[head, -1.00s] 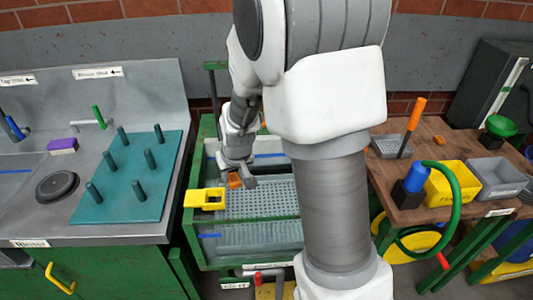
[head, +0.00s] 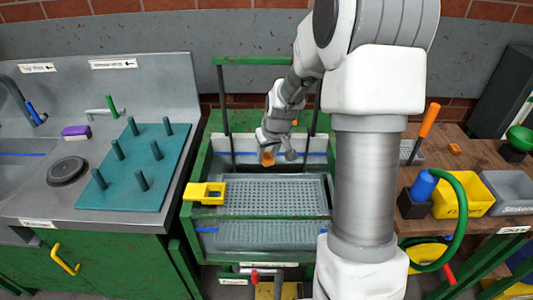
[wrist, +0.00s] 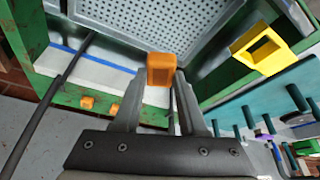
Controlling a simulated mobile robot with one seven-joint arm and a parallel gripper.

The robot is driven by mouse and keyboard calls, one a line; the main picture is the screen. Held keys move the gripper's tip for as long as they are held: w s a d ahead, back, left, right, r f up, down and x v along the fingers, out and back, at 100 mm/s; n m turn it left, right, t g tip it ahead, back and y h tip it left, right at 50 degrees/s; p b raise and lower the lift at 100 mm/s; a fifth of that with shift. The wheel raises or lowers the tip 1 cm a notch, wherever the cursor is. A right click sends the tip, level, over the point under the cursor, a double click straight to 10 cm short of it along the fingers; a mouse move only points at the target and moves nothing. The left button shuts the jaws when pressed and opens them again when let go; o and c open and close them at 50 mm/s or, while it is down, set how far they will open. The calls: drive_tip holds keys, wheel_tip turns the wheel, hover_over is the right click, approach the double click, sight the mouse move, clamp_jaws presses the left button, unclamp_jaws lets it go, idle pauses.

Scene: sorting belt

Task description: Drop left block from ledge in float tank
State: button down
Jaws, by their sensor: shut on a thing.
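My gripper (head: 279,157) is shut on an orange block (head: 268,158), held up near the back wall of the tank. In the wrist view the gripper (wrist: 162,76) has the orange block (wrist: 161,68) between its fingertips. The float tank (head: 203,215) is a green-framed basin with a blue line on its walls and a perforated grey tray (head: 265,195) in it. In the wrist view, orange blocks (wrist: 87,102) rest on the green ledge (wrist: 66,97), and another orange bit shows partly behind a finger.
A yellow holder with a square opening (head: 206,191) sits on the tank's left rim. Dark posts and a green crossbar (head: 262,60) rise at the back. A teal pegboard (head: 135,165) is on the left bench. The wooden table (head: 470,160) stands at right.

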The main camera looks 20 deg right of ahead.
wheel_tip(320, 180, down, 10)
drive_tip(key=b, duration=0.6)
drive_tip(key=shift+r, duration=0.15)
drive_tip(key=shift+c, duration=1.9)
unclamp_jaws()
drive_tip(key=p+v, duration=0.2)
drive_tip(key=v, duration=1.5)
drive_tip(key=shift+r, duration=0.25)
